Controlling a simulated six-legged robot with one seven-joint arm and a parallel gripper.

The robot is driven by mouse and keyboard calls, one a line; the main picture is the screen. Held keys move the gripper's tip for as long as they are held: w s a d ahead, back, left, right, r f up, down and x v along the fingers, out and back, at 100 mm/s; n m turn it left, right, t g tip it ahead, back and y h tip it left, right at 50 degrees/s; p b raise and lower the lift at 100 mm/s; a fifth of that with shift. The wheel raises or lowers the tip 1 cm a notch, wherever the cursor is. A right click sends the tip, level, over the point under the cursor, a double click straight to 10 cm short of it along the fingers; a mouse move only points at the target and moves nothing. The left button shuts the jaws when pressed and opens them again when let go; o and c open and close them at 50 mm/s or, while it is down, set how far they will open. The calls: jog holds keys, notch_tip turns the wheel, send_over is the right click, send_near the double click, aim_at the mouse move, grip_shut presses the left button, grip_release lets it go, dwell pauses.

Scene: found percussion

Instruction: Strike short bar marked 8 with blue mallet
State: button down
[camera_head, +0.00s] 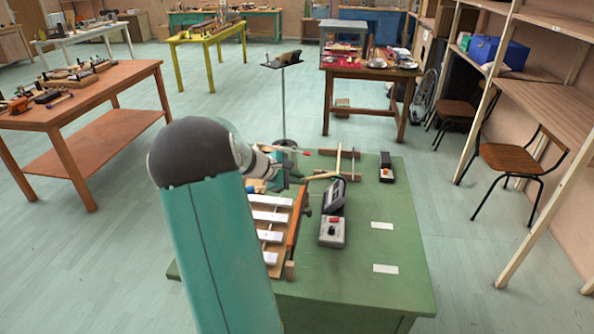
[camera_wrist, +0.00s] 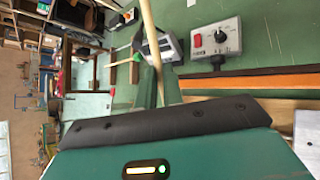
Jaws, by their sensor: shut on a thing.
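My gripper (camera_head: 294,179) is above the back edge of the green table, past the far end of the bar instrument. In the wrist view its green fingers (camera_wrist: 158,88) are shut on a pale wooden stick (camera_wrist: 149,32), which runs out of the top of the picture. The stick also shows in the head view (camera_head: 324,175). Its head colour cannot be made out. Several silver bars (camera_head: 269,217) lie on a wooden frame at the table's left. My arm hides part of them, and no number is readable.
An orange-edged rail (camera_head: 296,222) runs along the bars' right side. Right of it stand a grey box with a red button (camera_head: 332,231) and a tilted dark display (camera_head: 334,194). A wooden rack (camera_head: 320,163) stands behind. The green table's (camera_head: 400,300) right side is mostly clear.

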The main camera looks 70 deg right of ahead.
jog(key=shift+f, duration=0.45)
jog(key=shift+n+g, duration=0.4)
jog(key=shift+g, duration=0.5)
jog(key=f, duration=0.2)
jog(key=w+f, duration=0.2)
jog(key=f, duration=0.1)
jog(key=shift+a+f, duration=0.1)
jog(key=shift+f, duration=0.25)
notch_tip(320, 180, up, 6)
jog(key=shift+s+r, duration=0.15)
jog(key=shift+r, duration=0.1)
